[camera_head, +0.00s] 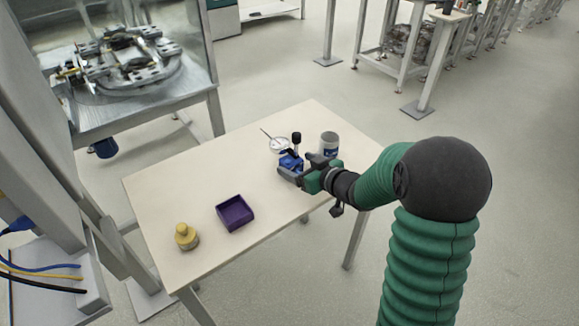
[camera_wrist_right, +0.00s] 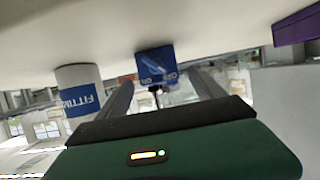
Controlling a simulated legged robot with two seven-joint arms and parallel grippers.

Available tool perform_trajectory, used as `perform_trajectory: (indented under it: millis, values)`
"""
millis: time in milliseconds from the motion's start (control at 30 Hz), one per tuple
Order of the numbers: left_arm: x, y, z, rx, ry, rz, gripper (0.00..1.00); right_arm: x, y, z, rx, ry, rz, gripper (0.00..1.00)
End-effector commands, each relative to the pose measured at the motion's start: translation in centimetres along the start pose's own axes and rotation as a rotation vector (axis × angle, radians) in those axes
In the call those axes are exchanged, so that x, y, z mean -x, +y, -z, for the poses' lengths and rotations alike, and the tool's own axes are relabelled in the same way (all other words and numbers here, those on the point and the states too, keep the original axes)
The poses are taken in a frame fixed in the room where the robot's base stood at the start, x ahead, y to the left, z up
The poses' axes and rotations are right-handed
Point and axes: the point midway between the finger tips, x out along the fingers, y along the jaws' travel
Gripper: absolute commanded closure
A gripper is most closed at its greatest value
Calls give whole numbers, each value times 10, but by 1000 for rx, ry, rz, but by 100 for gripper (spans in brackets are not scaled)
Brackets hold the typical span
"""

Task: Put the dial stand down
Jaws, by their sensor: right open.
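The dial stand (camera_head: 291,160) is on the table, with a blue base, a black-topped post and what looks like a round white dial with a thin stem beside it. In the right wrist view its blue block (camera_wrist_right: 155,64) with white lettering shows between and just beyond the fingertips, against the pale tabletop. My right gripper (camera_head: 289,176) is open right at the near side of the blue base. The fingers (camera_wrist_right: 160,85) stand apart on both sides of the block; I cannot tell whether they touch it. Part of the base is hidden behind the gripper. My left gripper is not in view.
A purple tray (camera_head: 235,213) and a yellow knobbed object (camera_head: 186,237) are near the table's (camera_head: 190,180) front left. The table's middle and left back are clear. A metal machine (camera_head: 130,65) stands behind left.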

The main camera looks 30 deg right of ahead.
Motion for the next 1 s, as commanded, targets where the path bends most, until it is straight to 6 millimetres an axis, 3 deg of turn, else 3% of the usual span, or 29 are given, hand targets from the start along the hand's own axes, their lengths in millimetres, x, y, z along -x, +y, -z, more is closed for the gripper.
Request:
perform_trajectory:
  millis: [100, 200, 467, 1000]
  values:
    - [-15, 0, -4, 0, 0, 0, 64, -25, -3, -8, 1, 0, 4, 22]
    - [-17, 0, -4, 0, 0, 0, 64, -40, -2, -6, 1, -1, 3, 22]
    - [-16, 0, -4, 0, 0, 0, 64, -44, -2, -3, 1, 0, 1, 22]
    - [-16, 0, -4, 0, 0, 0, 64, -44, -2, -3, 0, -1, 1, 91]
